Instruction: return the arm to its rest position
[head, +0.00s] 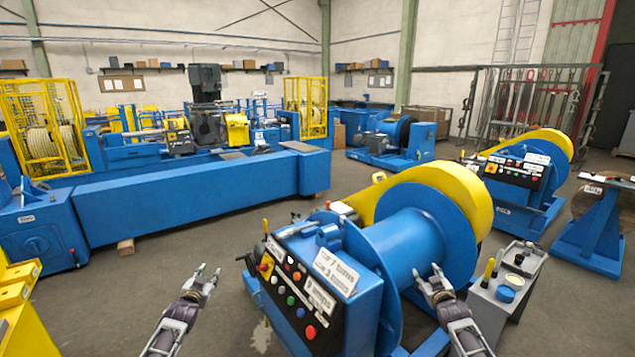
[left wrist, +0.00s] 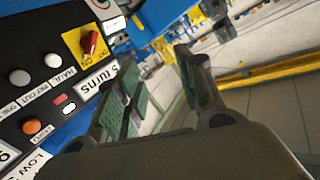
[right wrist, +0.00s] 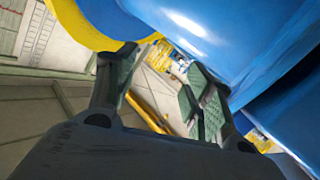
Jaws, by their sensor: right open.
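My left gripper (head: 208,274) is open and empty, over the floor to the left of the winch's control panel (head: 305,290). In the left wrist view its fingers (left wrist: 158,88) stand apart beside the panel's buttons, with nothing between them. My right gripper (head: 428,272) is open, in front of the blue winch drum (head: 412,245). In the right wrist view its fingers (right wrist: 160,85) are apart with nothing between them, and the blue drum fills the upper right close by. From these frames I cannot tell whether the right gripper touches the drum.
A yellow chain guard (head: 440,180) curves over the winch behind the drum. A grey box (head: 510,285) with a blue round cap stands at the right. A long blue beam (head: 190,195) lies at the left. Grey floor (head: 170,265) is clear between beam and winch.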

